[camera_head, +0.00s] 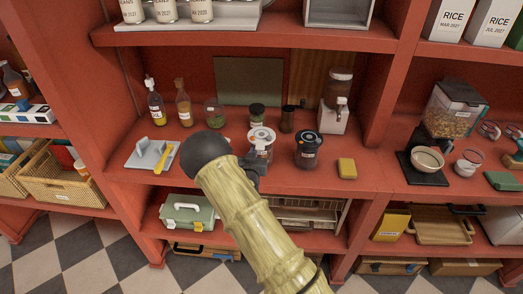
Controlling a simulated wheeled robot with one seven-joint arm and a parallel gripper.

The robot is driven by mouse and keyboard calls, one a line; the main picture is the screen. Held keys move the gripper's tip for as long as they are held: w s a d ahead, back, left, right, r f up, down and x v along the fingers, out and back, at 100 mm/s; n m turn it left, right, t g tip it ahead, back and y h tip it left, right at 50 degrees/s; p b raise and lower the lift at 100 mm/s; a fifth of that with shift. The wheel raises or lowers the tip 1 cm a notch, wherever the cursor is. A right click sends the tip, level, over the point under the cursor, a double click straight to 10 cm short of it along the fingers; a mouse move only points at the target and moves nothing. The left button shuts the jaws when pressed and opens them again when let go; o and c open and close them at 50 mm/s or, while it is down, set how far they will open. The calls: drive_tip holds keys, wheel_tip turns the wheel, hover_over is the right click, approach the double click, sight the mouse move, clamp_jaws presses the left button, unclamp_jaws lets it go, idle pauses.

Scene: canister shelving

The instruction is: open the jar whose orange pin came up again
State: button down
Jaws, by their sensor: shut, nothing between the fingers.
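A glass jar with a pale lid (261,138) stands on the red middle shelf; its lower part is partly hidden by my gripper (252,166). A small mark shows on that lid, too small for me to tell its colour or whether a pin is up. A second jar with a black lid (308,150) stands to its right, with a blue spot on the lid and a white label. I cannot make out an orange pin on either jar. My gripper is dark, shut and empty, in front of the pale-lidded jar; whether it touches the jar I cannot tell.
A yellow sponge (347,168) lies right of the jars. A grey board with a yellow-handled tool (152,157) lies to the left. Bottles (183,103), a green-filled jar (214,113) and a dispenser (335,105) stand behind. The shelf front between the black-lidded jar and sponge is clear.

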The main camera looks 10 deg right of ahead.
sight(253, 138)
drive_tip(key=shift+r, duration=0.65)
drive_tip(key=shift+r+p, duration=0.1)
drive_tip(key=shift+p, duration=0.2)
drive_tip(key=shift+w+d+r+p, duration=0.1)
drive_tip(key=shift+w+r+p, duration=0.15)
drive_tip(key=shift+r, duration=0.55)
drive_tip(key=shift+w+d+r+p, duration=0.1)
drive_tip(key=shift+r+p, duration=0.2)
drive_tip(key=shift+r, duration=0.45)
drive_tip(key=shift+w+r+p, duration=0.2)
drive_tip(key=shift+r+p, duration=0.1)
drive_tip(key=shift+r, duration=0.5)
drive_tip(key=shift+w+d+r+p, duration=0.2)
drive_tip(key=shift+w+r, duration=0.5)
drive_tip(key=shift+r, duration=0.2)
drive_tip(key=shift+w+d+r+p, duration=0.15)
drive_tip(key=shift+w+d+r, duration=0.05)
drive_tip(key=shift+w+r, duration=0.55)
drive_tip(key=shift+r, duration=0.2)
